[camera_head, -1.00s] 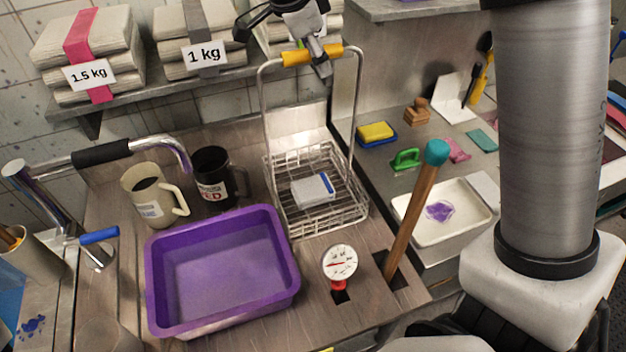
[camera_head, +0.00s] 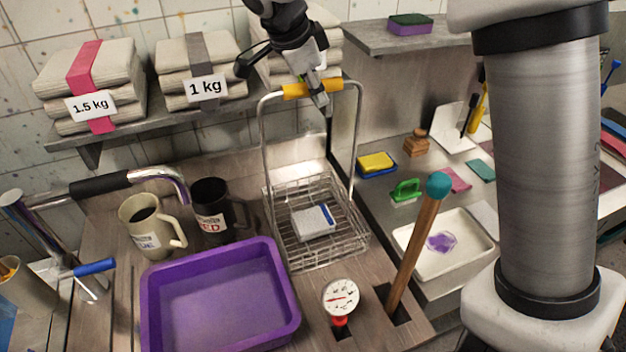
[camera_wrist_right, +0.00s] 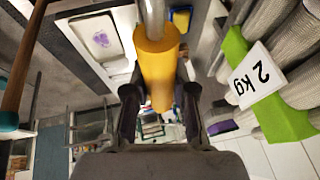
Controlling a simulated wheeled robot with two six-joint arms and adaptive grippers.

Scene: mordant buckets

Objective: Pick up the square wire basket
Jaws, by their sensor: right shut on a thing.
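The square wire basket (camera_head: 350,246) stands upright on the counter, right of the purple tub. Its tall wire handle has a yellow grip (camera_head: 296,90). A small white and blue block (camera_head: 313,223) lies inside the basket. In the right wrist view the yellow grip (camera_wrist_right: 157,65) lies between the two fingers of my right gripper (camera_wrist_right: 160,112). My left gripper is not in view.
The purple tub (camera_head: 150,310), a cream mug (camera_head: 147,228) and a black mug (camera_head: 211,212) stand left of the basket. A dial gauge (camera_head: 341,297) and a teal-tipped wooden stick (camera_head: 416,245) stand in front. A shelf (camera_head: 130,131) with weighted bundles is behind.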

